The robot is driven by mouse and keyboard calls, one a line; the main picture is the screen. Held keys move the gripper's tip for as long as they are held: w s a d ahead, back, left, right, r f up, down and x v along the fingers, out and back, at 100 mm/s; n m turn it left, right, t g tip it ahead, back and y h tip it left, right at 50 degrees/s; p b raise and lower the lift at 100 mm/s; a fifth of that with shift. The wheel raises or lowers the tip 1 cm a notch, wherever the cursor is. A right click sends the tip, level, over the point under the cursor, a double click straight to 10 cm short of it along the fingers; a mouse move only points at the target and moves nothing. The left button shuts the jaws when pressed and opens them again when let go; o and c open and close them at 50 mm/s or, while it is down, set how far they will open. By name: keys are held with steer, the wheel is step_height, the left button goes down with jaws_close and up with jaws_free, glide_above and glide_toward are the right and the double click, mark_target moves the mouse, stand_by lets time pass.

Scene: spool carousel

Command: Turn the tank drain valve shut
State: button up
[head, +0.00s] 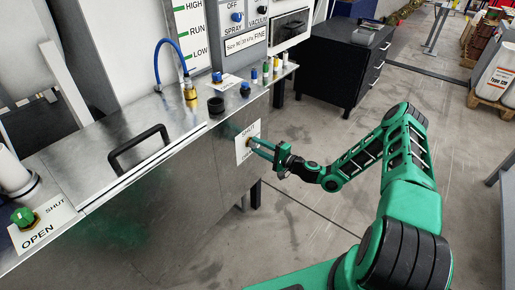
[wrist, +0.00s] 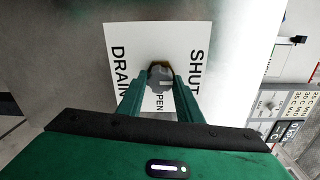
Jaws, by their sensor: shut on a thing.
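The drain valve (wrist: 160,76) is a small grey knob on a brass-coloured fitting, on a white label plate (wrist: 122,38) reading DRAIN, SHUT and OPEN. The plate also shows in the head view (head: 242,151), on the front wall of the metal tank (head: 190,185). My gripper (wrist: 160,84) points straight at the plate, with its two green fingers closed on either side of the knob. In the head view my gripper (head: 256,147) reaches the plate from the right. The fingers and the gripper body hide part of the knob and of the lettering.
A green knob (head: 23,217) on another OPEN/SHUT plate is at the left on the tank top. A black handle (head: 138,148) and several small coloured bottles line the top. A dark cabinet (head: 335,68) stands behind.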

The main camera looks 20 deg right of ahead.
steer(key=shift+s+a+f, duration=0.1)
steer(key=shift+s+f, duration=0.05)
steer(key=shift+f, duration=0.1)
steer(key=o, duration=1)
steer(key=shift+o, duration=0.2)
steer(key=shift+r, duration=0.1)
steer(key=v, duration=1)
steer(key=shift+s+d, duration=0.2)
steer(key=shift+d, duration=0.05)
